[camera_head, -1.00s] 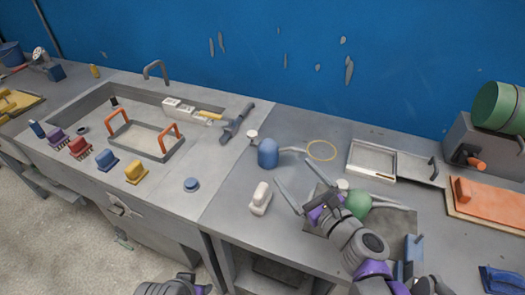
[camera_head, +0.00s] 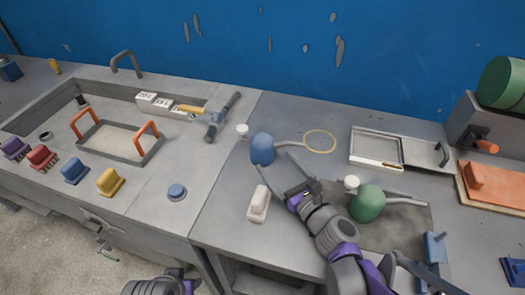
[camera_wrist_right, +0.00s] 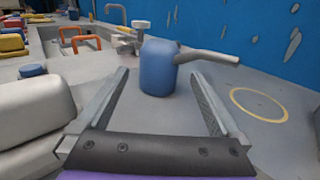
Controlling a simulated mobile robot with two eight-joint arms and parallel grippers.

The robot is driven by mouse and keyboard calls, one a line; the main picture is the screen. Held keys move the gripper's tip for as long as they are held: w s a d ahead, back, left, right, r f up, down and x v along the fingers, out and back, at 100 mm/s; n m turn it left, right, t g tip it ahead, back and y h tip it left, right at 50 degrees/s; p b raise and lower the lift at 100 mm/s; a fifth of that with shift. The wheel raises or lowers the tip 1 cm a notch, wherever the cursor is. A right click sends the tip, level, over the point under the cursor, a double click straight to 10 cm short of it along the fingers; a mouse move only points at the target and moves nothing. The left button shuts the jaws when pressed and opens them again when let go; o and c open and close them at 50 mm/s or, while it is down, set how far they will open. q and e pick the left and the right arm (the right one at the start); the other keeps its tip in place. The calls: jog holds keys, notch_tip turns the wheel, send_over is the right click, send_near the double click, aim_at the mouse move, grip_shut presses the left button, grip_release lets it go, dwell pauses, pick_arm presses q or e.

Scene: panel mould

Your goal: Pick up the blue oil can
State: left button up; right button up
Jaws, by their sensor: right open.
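The blue oil can (camera_head: 262,149) stands upright on the grey bench, its spout pointing right toward a yellow ring mark. It also shows in the right wrist view (camera_wrist_right: 158,68), just beyond and between the finger tips. My right gripper (camera_head: 277,173) is open and empty, low over the bench on the near side of the can. In the right wrist view the two fingers (camera_wrist_right: 158,95) are spread wide, with the can ahead of them and not between them. My left gripper is not clearly seen; only a part of my left arm shows at the bottom edge.
A white block-like object (camera_head: 258,204) stands close left of my right gripper. A green oil can (camera_head: 366,204) is on a dark mat to the right. A metal tray (camera_head: 376,149) lies behind. The yellow ring (camera_head: 320,141) is empty. A sink with coloured brushes is at left.

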aim_at(268, 153)
jog(key=x, duration=0.6)
jog(key=shift+w+a+r+b, duration=0.1)
jog(key=shift+w+a+b, duration=0.15)
jog(key=shift+w+b, duration=0.1)
jog(key=c, duration=1.5)
